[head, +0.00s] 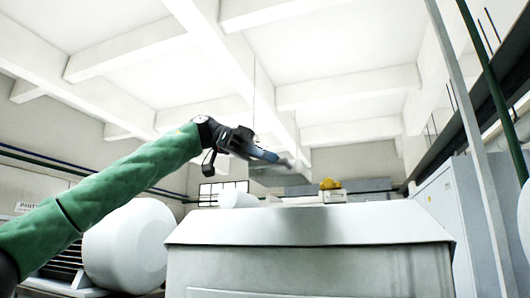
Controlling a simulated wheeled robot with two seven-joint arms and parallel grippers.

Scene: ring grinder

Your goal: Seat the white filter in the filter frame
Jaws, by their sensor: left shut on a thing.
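My left gripper (268,156) is raised above the white machine body, at the end of the green-sleeved arm from the left. It points right and slightly down. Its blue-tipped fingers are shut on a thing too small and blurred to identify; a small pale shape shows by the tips. A white rounded piece (238,198) stands on the machine's left top edge, below the gripper and apart from it. I cannot tell whether either is the white filter. The filter frame cannot be made out; the low view hides the machine's top. My right gripper is out of view.
The white machine body (310,225) fills the lower middle. A yellow item (330,184) shows behind its top edge. A large white drum (130,245) stands at left behind my arm. A grey cabinet (440,215) and a pole (480,150) are at right. Open air surrounds the gripper.

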